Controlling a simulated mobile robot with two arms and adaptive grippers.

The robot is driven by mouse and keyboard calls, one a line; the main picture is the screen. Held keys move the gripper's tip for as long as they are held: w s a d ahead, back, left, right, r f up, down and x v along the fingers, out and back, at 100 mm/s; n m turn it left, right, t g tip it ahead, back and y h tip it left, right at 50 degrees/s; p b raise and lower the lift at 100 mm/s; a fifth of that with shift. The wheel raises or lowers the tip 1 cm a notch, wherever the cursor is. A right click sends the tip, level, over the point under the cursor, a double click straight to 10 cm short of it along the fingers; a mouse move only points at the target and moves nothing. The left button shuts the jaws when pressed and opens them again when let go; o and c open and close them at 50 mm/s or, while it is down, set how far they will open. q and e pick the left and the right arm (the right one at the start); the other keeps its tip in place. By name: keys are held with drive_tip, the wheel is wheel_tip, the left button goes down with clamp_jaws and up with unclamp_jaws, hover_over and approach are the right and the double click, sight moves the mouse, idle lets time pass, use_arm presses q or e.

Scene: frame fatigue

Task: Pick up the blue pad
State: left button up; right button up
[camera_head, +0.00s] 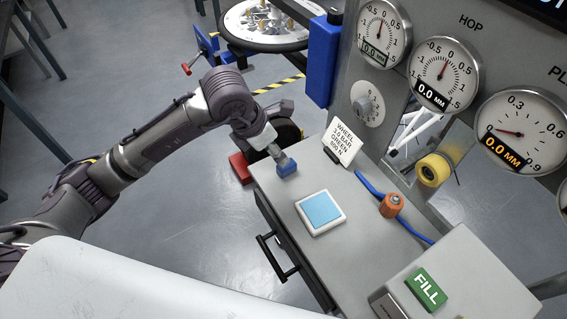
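A flat light-blue square pad (321,208) lies in a white square frame or tray (329,229) on the grey bench top. My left arm reaches in from the left, and its gripper (272,143) is at the bench's far left corner, beyond the pad and apart from it. A small darker blue block (287,168) with a grey stem is at the gripper's tip, at the bench top. The fingers are too small and partly hidden to tell whether they are open or closed on the stem. My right gripper is not in view.
A white text card (341,143) stands behind the pad. An orange knob (391,205) and blue hose (368,184) are to its right. A box with a green FILL label (427,289) is at front right. A gauge panel (342,90) rises behind. A drawer handle (275,258) sticks out left.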

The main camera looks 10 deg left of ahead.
sight(278, 168)
use_arm(q)
drive_tip(key=x, duration=0.4)
drive_tip(key=shift+w+a+f, duration=0.1)
drive_tip(key=shift+a+f, duration=0.05)
drive_tip(key=shift+w+f+p, duration=0.15)
drive_tip(key=shift+f+p, duration=0.25)
drive_tip(key=shift+p, duration=0.05)
drive_tip(key=p+x, duration=0.1)
drive_tip(key=x, duration=0.3)
drive_tip(key=shift+w+d+f+p, duration=0.1)
drive_tip(key=shift+d+f+p, duration=0.1)
drive_tip(key=shift+d+p, duration=0.15)
drive_tip(key=shift+f, duration=0.2)
drive_tip(key=shift+c, duration=1)
drive_tip(key=c, duration=0.9)
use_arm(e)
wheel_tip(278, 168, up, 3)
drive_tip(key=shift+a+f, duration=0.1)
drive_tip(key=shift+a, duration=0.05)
use_arm(q)
drive_tip(key=shift+r, duration=0.1)
